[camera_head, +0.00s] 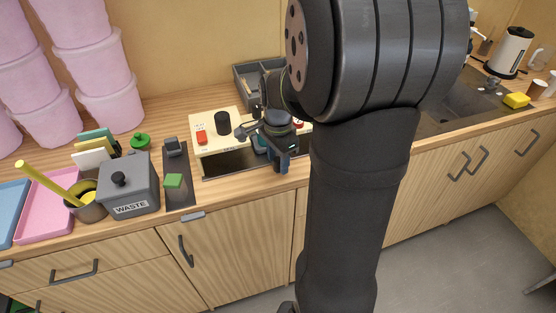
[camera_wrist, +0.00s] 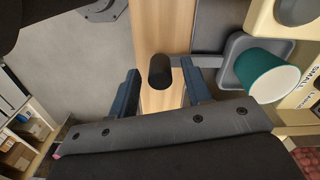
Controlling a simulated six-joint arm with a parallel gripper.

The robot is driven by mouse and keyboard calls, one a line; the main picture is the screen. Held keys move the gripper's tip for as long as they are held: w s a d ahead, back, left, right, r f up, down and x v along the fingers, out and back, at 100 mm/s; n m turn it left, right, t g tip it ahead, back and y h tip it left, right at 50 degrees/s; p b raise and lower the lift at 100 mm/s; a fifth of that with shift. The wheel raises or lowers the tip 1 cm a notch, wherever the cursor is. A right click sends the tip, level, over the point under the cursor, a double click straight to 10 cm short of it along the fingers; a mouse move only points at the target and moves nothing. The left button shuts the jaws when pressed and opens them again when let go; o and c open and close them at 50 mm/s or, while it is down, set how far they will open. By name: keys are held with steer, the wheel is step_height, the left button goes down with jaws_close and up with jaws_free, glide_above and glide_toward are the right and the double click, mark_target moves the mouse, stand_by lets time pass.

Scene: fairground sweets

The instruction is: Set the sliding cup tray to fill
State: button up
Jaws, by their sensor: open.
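The cream drinks machine (camera_head: 222,124) stands on the counter with a black knob and a red switch on top. In the wrist view its cream body shows at right (camera_wrist: 300,25), with a label reading "SMALL". A grey cup tray (camera_wrist: 233,48) holds a teal cup (camera_wrist: 268,76) beside the machine. A black cylindrical knob (camera_wrist: 160,72) stands between my fingertips, apart from both fingers as far as I can see. My gripper (camera_wrist: 160,88) is open around it. In the head view my gripper (camera_head: 281,160) is at the machine's front right and hides part of it and the tray.
A grey waste bin (camera_head: 128,188) and a dark strip with a green block (camera_head: 175,184) stand left of the machine. Pink tubs (camera_head: 92,70) are stacked at the back left. A dark grey divided box (camera_head: 247,88) lies behind. My arm hides the counter right of the machine.

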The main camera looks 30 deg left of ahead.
steer(key=shift+f, duration=0.45)
steer(key=shift+c, duration=0.3)
jaws_close()
steer(key=shift+w+d, duration=1.4)
steer(key=shift+w, duration=0.05)
steer(key=shift+o, duration=0.3)
jaws_free()
steer(key=shift+r, duration=0.15)
step_height(320, 180, up, 17)
steer(key=shift+r, duration=0.1)
